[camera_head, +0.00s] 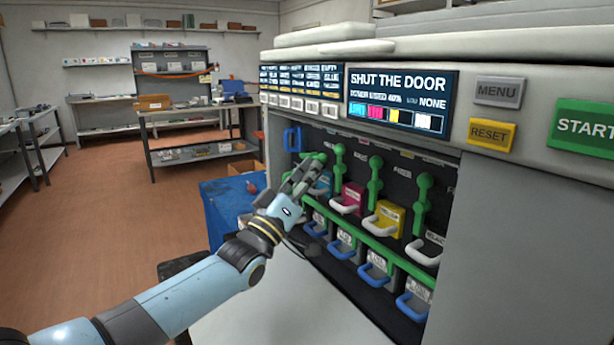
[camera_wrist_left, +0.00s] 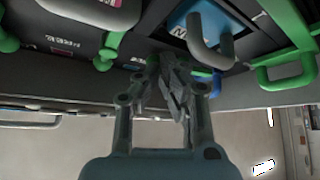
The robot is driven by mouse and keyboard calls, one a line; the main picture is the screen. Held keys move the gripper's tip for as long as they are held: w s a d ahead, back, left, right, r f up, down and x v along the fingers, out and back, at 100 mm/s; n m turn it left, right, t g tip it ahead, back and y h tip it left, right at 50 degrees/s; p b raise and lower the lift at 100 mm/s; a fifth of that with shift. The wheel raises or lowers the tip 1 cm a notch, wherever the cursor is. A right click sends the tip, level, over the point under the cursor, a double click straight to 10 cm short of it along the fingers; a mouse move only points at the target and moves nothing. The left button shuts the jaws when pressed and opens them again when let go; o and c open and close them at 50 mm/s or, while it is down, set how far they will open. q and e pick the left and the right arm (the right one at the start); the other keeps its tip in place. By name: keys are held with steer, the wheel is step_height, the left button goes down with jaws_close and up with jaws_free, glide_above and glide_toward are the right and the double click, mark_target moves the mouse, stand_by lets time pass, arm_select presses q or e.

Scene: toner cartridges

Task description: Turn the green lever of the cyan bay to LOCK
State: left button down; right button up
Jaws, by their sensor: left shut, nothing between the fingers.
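The cyan bay is at the left end of the open printer, with its cyan cartridge (camera_head: 322,184) partly hidden by my left gripper (camera_head: 306,168). Its green lever (camera_head: 318,157) shows just above the fingertips, lower than the upright lever beside it; my gripper hides part of it. My left gripper is shut and empty at the front of this bay. Whether it touches the lever cannot be told. In the left wrist view my gripper (camera_wrist_left: 172,78) is closed just below the cyan cartridge (camera_wrist_left: 184,20) with its grey handle (camera_wrist_left: 213,48). A green lever (camera_wrist_left: 114,38) is left of the fingers. My right gripper is not in view.
The magenta (camera_head: 352,196) and yellow (camera_head: 388,216) bays follow to the right, with upright green levers. A green rail (camera_head: 365,238) crosses below, above several blue handles. The screen (camera_head: 401,100) reads "SHUT THE DOOR". A blue bin (camera_head: 228,208) stands left of the printer.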

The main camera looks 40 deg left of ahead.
arm_select(q)
steer(key=shift+r+n+y+p, duration=0.2)
steer(key=shift+n+y+p, duration=0.2)
steer(key=shift+n+p, duration=0.2)
